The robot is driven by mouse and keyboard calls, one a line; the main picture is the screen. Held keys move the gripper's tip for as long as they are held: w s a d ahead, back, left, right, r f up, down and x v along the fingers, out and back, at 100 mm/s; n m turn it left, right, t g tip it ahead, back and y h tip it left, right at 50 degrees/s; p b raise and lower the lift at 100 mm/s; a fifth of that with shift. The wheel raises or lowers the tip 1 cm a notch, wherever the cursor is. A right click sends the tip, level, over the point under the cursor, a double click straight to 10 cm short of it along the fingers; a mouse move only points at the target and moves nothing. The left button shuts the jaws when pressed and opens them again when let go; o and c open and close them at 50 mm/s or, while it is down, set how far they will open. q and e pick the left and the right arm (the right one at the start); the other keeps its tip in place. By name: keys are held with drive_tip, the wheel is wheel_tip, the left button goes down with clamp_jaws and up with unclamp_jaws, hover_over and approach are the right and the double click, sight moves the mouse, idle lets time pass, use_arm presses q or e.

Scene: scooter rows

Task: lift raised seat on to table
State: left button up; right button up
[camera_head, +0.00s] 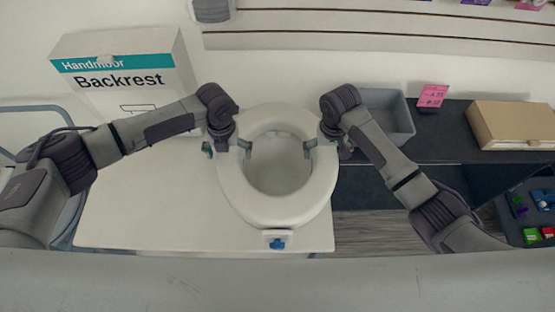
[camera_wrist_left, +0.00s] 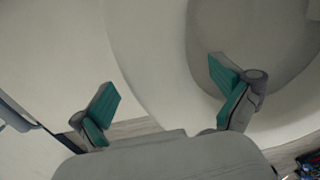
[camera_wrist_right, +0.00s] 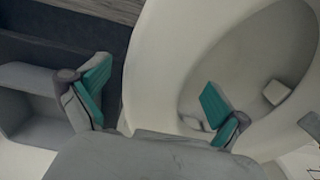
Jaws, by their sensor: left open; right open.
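The raised seat (camera_head: 234,188) is a white oval ring with a blue clip (camera_head: 277,244) at its front. It lies over the right part of the white table (camera_head: 140,215); its underside is hidden. My left gripper (camera_head: 227,148) is open at the ring's left side, and my right gripper (camera_head: 328,148) is open at its right side. In the left wrist view, the left fingers (camera_wrist_left: 163,80) are apart, one over the opening and one outside the rim (camera_wrist_left: 160,60). In the right wrist view, the right fingers (camera_wrist_right: 156,77) straddle the rim (camera_wrist_right: 160,75) likewise.
A Backrest box (camera_head: 130,80) stands at the table's back left. The table's left part is bare.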

use_arm(q)
drive_tip(key=shift+f, duration=1.8)
use_arm(e)
drive_tip(key=shift+f, duration=1.85)
use_arm(q)
drive_tip(key=shift+c, duration=0.3)
use_arm(e)
drive_tip(key=shift+c, duration=0.3)
use_arm(q)
drive_tip(key=c, duration=1.6)
use_arm(e)
drive_tip(key=c, duration=1.6)
use_arm(q)
drive_tip(key=shift+c, duration=0.2)
use_arm(e)
drive_tip(key=shift+c, duration=0.2)
use_arm(q)
drive_tip(key=shift+w+r, duration=0.1)
use_arm(e)
drive_tip(key=shift+r, duration=0.1)
